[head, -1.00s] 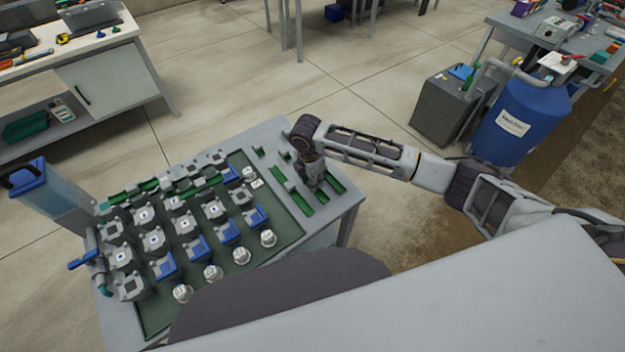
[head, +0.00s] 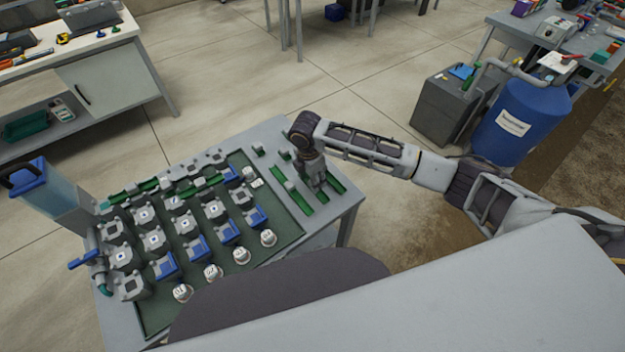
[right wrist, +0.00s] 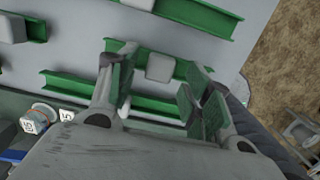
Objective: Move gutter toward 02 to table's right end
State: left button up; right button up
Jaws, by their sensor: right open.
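Several green gutters lie on the right part of the table (head: 268,133). In the right wrist view, one gutter with a grey block (right wrist: 160,67) on it shows between and beyond my fingertips. A second gutter (right wrist: 70,86) lies below it in the picture and runs behind the fingers. A third gutter (right wrist: 200,17) lies at the top, clear of the gripper. My right gripper (right wrist: 157,80) is open and empty, pointing down over the gutters; it also shows in the head view (head: 314,178). My left gripper is not in view.
A dark green panel (head: 285,228) with grey and blue valve blocks and white knobs covers much of the table. A clear tank with a blue lid (head: 30,180) stands at the left. A blue barrel (head: 520,120) stands right of the table. The table's right edge is near my gripper.

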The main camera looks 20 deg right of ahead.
aim_at(310, 183)
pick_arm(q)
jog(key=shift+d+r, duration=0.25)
pick_arm(e)
notch_tip(310, 183, up, 11)
jog(key=a, duration=0.1)
jog(key=shift+s, duration=0.15)
dwell(0.4)
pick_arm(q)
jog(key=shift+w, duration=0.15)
pick_arm(e)
jog(key=shift+a, duration=0.1)
